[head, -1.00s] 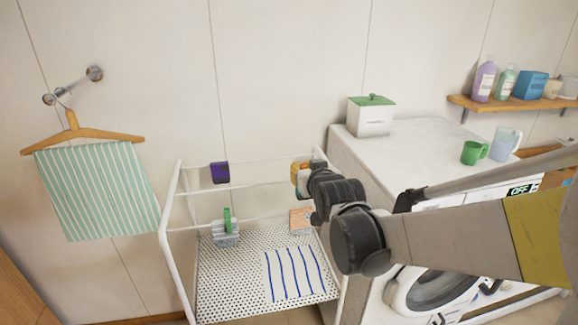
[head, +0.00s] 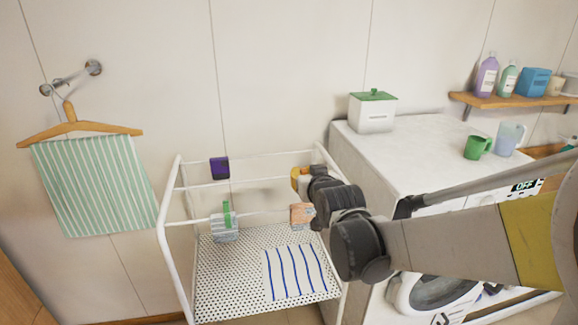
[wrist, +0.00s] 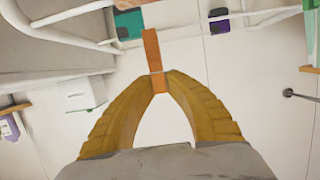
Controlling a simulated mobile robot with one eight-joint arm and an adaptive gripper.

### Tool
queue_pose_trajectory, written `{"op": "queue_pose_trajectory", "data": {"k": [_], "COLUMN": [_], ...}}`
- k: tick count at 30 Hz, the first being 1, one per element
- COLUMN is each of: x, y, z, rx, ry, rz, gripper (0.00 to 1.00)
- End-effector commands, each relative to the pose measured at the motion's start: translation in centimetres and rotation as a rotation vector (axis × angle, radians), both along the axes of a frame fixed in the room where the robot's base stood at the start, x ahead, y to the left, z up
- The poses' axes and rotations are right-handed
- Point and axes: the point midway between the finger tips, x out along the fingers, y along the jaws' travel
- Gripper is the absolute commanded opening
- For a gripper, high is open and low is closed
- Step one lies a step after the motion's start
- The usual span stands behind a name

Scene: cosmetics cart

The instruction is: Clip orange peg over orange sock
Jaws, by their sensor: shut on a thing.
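My gripper (wrist: 153,88) has two yellow-brown curved fingers. Their tips are shut on an orange peg (wrist: 151,50), which points up and away in the wrist view. In the head view my gripper (head: 299,177) is at the right end of the white rack, near its back rail, partly hidden by my dark wrist. The orange sock (head: 300,214) hangs low at the rack's right side, just below the gripper and partly hidden by my arm. The peg and sock look apart. I cannot make out the orange sock in the wrist view.
A grey striped sock (head: 225,232) carries a green peg (head: 227,213) on a lower rail. A purple item (head: 220,168) hangs on the back rail. A blue-striped cloth (head: 295,273) lies on the perforated shelf. The washer counter (head: 440,165) stands close at right.

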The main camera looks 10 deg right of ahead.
Motion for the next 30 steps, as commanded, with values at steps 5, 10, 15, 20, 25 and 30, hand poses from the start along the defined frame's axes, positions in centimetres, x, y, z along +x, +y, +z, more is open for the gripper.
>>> {"op": "queue_pose_trajectory", "data": {"k": [5, 10, 15, 20, 25, 30], "x": [0.0, 0.0, 0.0, 0.0, 0.0, 0.0], "y": [0.0, 0.0, 0.0, 0.0, 0.0, 0.0], "z": [-1.5, -2.6, -3.7, -4.8, -5.9, -6.7], "rx": [0.0, 0.0, 0.0, 0.0, 0.0, 0.0], "ry": [0.0, 0.0, 0.0, 0.0, 0.0, 0.0], "rz": [0.0, 0.0, 0.0, 0.0, 0.0, 0.0], "gripper": [0.0, 0.0, 0.0, 0.0, 0.0, 0.0]}}
